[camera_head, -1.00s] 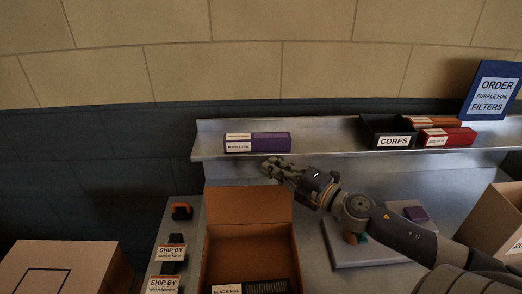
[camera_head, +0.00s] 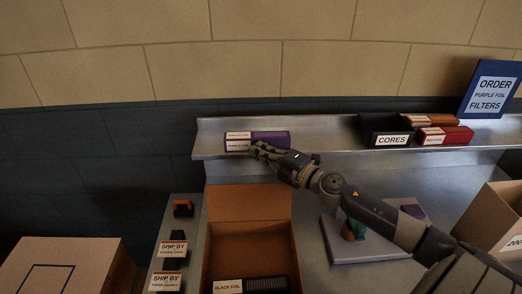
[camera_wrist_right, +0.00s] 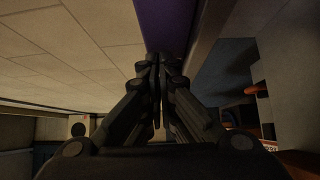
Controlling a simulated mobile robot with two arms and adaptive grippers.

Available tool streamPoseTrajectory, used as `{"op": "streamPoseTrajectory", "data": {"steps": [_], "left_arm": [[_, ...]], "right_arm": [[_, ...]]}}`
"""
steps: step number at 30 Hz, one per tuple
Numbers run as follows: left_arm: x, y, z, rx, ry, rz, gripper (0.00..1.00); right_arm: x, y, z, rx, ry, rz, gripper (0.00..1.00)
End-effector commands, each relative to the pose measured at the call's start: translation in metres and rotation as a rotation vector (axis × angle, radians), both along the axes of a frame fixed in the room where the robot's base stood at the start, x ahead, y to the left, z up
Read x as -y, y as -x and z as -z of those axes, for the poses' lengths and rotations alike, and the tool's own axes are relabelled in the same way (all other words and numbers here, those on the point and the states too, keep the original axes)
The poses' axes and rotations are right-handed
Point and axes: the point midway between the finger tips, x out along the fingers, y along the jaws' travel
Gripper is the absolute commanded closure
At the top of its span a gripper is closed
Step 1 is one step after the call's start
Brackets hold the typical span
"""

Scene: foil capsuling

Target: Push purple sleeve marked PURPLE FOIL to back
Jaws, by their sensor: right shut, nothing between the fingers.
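The purple sleeve (camera_head: 270,137), with white labels on its left part, lies on the metal shelf (camera_head: 330,148) at the left. In the right wrist view the purple sleeve (camera_wrist_right: 165,22) runs up from just beyond the fingertips. My right gripper (camera_head: 258,148) is shut and empty, with its fingertips at the sleeve's front face and covering part of its label. It also shows in the right wrist view (camera_wrist_right: 158,60). I cannot tell whether the fingertips touch the sleeve. My left gripper is not in view.
On the shelf to the right are a black CORES bin (camera_head: 388,128), a red box (camera_head: 445,136) and an orange box (camera_head: 428,120). An open brown box (camera_head: 250,235) is below the shelf.

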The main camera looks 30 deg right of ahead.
Motion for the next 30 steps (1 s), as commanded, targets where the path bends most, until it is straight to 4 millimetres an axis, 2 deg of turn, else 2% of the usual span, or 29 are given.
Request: {"op": "streamPoseTrajectory", "data": {"steps": [8,15,21,30], "left_arm": [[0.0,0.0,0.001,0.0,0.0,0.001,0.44],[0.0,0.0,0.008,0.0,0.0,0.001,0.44],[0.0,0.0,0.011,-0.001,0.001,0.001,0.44],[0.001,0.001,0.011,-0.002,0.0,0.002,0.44]], "right_arm": [[0.002,-0.003,0.0,0.001,0.0,0.001,1.0],[0.019,-0.031,0.0,0.004,0.0,0.003,1.0],[0.029,-0.047,0.0,0.001,0.001,0.001,1.0],[0.03,-0.05,0.0,0.0,0.0,0.0,1.0]]}}
